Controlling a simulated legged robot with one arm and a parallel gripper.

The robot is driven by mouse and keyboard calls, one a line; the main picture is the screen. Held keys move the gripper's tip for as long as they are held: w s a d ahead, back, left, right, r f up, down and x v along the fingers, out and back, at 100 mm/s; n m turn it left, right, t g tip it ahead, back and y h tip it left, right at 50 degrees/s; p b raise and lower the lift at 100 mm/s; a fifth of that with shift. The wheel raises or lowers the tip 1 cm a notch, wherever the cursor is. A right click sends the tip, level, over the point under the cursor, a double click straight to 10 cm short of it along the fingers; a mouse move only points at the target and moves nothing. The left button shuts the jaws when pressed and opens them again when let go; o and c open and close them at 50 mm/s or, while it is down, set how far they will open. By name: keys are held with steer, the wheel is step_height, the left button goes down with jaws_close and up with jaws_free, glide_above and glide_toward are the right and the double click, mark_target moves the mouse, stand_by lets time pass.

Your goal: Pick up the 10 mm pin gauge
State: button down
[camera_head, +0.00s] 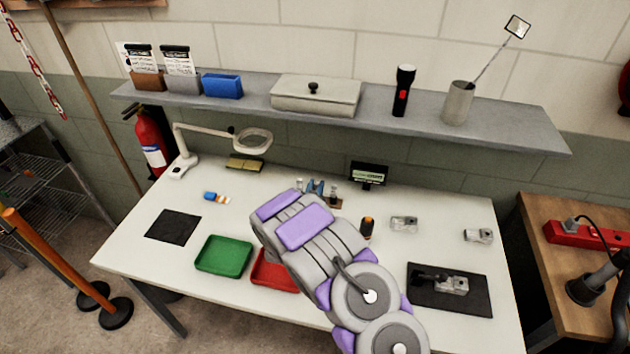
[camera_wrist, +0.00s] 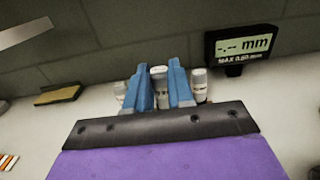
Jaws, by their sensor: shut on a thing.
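My gripper (camera_head: 316,187) is at the back middle of the white bench. In the wrist view its two blue fingers (camera_wrist: 159,68) are closed on the sides of a grey, pale-topped pin gauge (camera_wrist: 158,88). A second pin gauge (camera_wrist: 120,92) stands just left of the fingers, and a third (camera_wrist: 198,84) just right. These two also show in the head view, the left one (camera_head: 299,184) and the right one (camera_head: 333,191). Size markings are too small to read. The fingers and gripper body hide the lower part of the held gauge, so I cannot tell whether it is lifted.
A display reading "-.-- mm" (camera_wrist: 242,45) stands close behind and right. A green tray (camera_head: 224,255) and a partly hidden red tray (camera_head: 273,272) lie in front. A magnifier lamp (camera_head: 252,141) stands back left. The shelf (camera_head: 385,122) overhangs the bench's back.

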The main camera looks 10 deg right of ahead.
steer(key=s+a+r+p, duration=0.1)
steer(key=s+p, duration=0.1)
steer(key=s, duration=0.9)
steer(key=shift+s+a, duration=0.25)
steer(key=shift+s, duration=0.1)
